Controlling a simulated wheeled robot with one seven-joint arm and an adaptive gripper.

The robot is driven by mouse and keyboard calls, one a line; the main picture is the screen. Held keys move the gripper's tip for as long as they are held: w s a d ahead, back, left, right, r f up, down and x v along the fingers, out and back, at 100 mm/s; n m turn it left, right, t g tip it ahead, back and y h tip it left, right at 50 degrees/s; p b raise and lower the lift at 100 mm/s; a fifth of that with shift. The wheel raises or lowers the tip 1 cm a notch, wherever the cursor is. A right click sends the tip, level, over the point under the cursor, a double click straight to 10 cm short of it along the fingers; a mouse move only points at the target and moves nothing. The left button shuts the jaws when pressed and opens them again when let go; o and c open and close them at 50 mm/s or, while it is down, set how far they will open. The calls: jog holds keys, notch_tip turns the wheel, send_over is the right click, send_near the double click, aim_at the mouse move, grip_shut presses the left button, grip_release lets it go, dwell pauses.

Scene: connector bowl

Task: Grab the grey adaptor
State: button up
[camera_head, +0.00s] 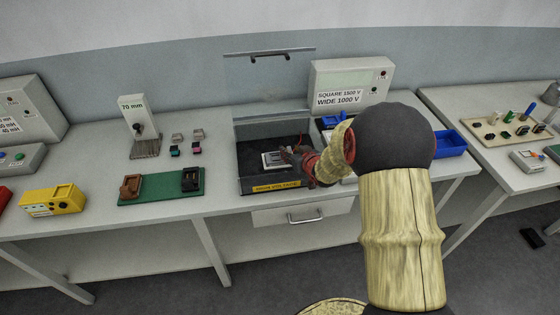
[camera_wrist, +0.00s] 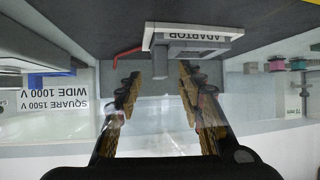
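The grey adaptor (camera_head: 273,160) lies inside a dark open-topped box (camera_head: 250,180) in the head view. In the wrist view the adaptor (camera_wrist: 196,46) appears upside down, with a white plate lettered "ADAPTOR" and a grey block on it. My gripper (camera_head: 289,154) reaches into the box from the right, close to the adaptor's right side. The adaptor is just beyond the fingertips, towards the right finger. Whether they touch is unclear.
The box has a raised clear panel with a handle (camera_head: 270,56) behind it. A thin red piece (camera_wrist: 128,53) lies near the fingertips. A blue bin (camera_head: 450,144) stands right of my arm. A green board (camera_head: 160,188) with blocks lies left of the box.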

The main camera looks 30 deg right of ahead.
jog(key=shift+x, duration=1.1)
jog(key=c, duration=0.3)
grip_shut()
